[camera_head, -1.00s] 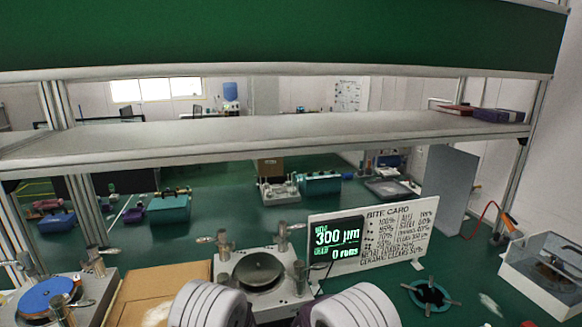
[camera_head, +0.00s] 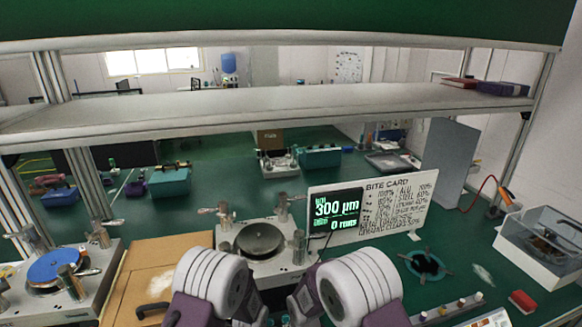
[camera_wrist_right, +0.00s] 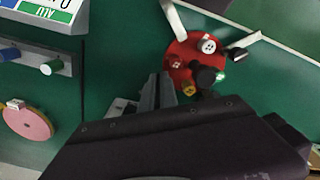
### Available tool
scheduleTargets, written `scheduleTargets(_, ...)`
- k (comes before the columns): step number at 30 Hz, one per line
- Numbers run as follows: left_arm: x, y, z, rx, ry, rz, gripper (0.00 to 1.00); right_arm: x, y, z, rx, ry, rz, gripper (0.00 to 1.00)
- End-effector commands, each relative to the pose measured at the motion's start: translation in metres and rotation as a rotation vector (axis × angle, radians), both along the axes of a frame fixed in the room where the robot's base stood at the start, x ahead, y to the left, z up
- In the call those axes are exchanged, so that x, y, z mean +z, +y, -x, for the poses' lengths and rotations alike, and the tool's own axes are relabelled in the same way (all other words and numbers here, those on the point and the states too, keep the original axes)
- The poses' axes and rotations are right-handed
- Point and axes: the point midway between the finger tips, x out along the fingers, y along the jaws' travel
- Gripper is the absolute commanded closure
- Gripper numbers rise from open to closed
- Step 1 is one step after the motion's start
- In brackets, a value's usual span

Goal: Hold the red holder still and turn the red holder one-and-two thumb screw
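The red holder (camera_wrist_right: 190,62) is a round red piece on the green bench in the right wrist view. On it are a white dotted knob (camera_wrist_right: 208,44), a dark knob (camera_wrist_right: 206,77) and a gold knob (camera_wrist_right: 184,104). Which screw is marked one-and-two is too small to tell. My right gripper (camera_wrist_right: 157,92) shows grey finger parts just left of the holder, apart from the knobs as far as I can see. Its dark body hides the area below, and its opening is unclear. In the head view both my arms reach to the bottom edge, and neither gripper shows.
A teal ring with spokes (camera_head: 427,264) and a small red block (camera_head: 522,301) lie at the right. A clear-lidded box (camera_head: 545,248) stands at the right edge. A shelf (camera_head: 270,112) spans above.

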Motion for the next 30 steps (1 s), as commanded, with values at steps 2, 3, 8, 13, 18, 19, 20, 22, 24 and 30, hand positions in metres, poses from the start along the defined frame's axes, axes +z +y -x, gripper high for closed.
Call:
scheduleTargets(2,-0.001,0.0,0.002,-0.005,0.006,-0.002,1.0,0.001,0.001,-0.003,-0.001,-0.009,-0.005,1.0)
scheduleTargets(3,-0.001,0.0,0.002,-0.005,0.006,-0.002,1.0,0.001,0.001,-0.003,-0.001,-0.009,-0.005,1.0)
scheduleTargets(8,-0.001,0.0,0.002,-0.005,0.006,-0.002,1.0,0.001,-0.004,-0.001,-0.002,-0.009,-0.005,1.0)
scheduleTargets(13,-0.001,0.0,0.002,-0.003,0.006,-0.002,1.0,0.002,-0.007,0.001,-0.002,-0.006,-0.003,1.0)
scheduleTargets(18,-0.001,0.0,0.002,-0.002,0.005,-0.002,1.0,0.023,-0.006,0.001,-0.001,-0.008,-0.003,1.0)
scheduleTargets(19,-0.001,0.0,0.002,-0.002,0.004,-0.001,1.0,0.027,-0.006,0.001,-0.001,-0.008,-0.003,1.0)
scheduleTargets(20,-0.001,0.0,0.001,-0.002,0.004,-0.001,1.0,0.032,-0.007,0.001,-0.001,-0.007,-0.003,1.0)
scheduleTargets(22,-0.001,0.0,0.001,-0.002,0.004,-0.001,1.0,0.042,-0.007,0.001,-0.001,-0.006,-0.003,1.0)
scheduleTargets(24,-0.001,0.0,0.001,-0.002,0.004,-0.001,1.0,0.051,-0.007,0.001,-0.001,-0.006,-0.003,1.0)
scheduleTargets(30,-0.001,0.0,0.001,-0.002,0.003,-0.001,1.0,0.061,-0.007,0.002,-0.001,-0.002,-0.001,1.0)
